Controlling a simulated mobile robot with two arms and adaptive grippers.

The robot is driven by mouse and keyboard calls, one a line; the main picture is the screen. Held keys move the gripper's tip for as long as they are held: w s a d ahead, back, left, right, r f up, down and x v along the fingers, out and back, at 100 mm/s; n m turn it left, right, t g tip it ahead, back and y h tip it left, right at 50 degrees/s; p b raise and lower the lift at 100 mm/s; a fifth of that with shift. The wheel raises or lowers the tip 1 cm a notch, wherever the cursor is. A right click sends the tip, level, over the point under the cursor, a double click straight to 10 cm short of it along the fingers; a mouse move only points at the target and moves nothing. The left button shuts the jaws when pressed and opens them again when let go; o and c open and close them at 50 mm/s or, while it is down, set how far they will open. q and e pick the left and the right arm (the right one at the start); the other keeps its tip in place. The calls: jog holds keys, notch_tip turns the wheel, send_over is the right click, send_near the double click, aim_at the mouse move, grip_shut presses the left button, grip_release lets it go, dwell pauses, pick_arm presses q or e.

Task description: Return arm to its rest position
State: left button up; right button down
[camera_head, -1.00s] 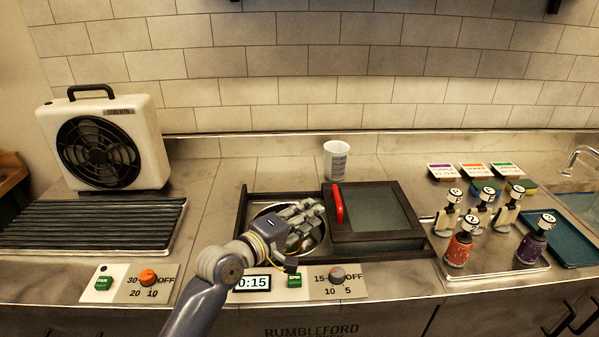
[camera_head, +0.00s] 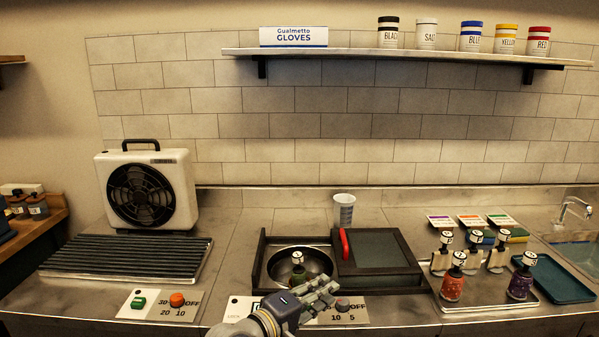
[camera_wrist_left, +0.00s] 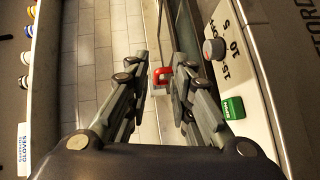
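My left gripper (camera_head: 328,290) reaches in from the bottom of the head view, over the front control panel and in front of the basin. In the left wrist view its two fingers (camera_wrist_left: 160,66) stand apart with nothing between them; a red handle shows beyond the gap. A bottle with a white cap (camera_head: 297,270) stands upright in the round metal basin (camera_head: 274,262), apart from the gripper. My right gripper is not in view.
A dark lid with a red handle (camera_head: 345,244) sits right of the basin, with a white cup (camera_head: 343,209) behind. A bottle tray (camera_head: 480,300) and teal tray (camera_head: 567,288) are at right. A fan (camera_head: 146,190) and ribbed rack (camera_head: 120,256) are at left. A shelf (camera_head: 400,56) hangs above.

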pick_arm(q)
jog(key=s+a+f+m+g+y, duration=0.25)
jog(key=s+a+f, duration=0.25)
jog(key=s+f, duration=0.25)
jog(key=s+a+f+m+g+y, duration=0.1)
jog(key=s+a+f+m+y, duration=0.2)
jog(key=s+a+f, duration=0.35)
jog(key=s+a+f+m+g+y, duration=0.2)
jog(key=s+a+f+y, duration=0.15)
jog(key=s+a, duration=0.55)
jog(key=s+a+f+m+g+y, duration=0.25)
jog(key=s+a+f, duration=0.25)
jog(key=s, duration=0.8)
notch_tip(320, 180, down, 26)
jog(key=s+g, duration=0.2)
jog(key=s+a+f, duration=0.2)
jog(key=s+f, duration=1.4)
jog(key=shift+s+a+g, duration=0.2)
jog(key=shift+a+g, duration=0.1)
jog(key=shift+g, duration=0.1)
